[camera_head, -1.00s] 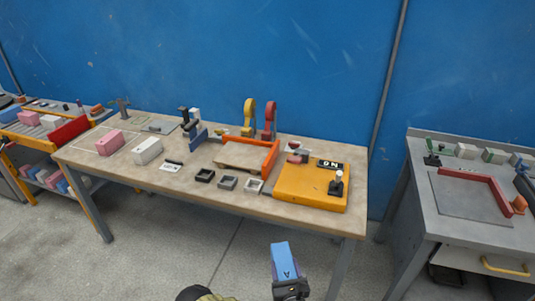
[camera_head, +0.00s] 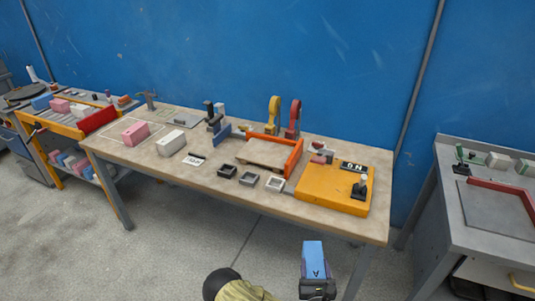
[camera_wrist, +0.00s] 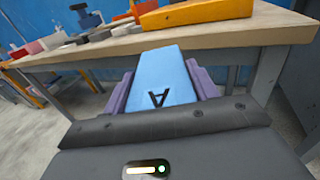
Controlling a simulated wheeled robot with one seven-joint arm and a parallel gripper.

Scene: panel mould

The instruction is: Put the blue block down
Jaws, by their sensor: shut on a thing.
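The block is in the air, apart from any surface. The wooden table (camera_head: 225,188) stands beyond it, and its front edge also shows in the wrist view (camera_wrist: 190,38).
On the table are a pink block (camera_head: 135,133), a white block (camera_head: 171,143), small square trays (camera_head: 249,178), a wooden board with an orange fence (camera_head: 268,153) and an orange box with a lever (camera_head: 325,188). A grey bench (camera_head: 480,240) stands at right, an orange-framed cart (camera_head: 65,130) at left.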

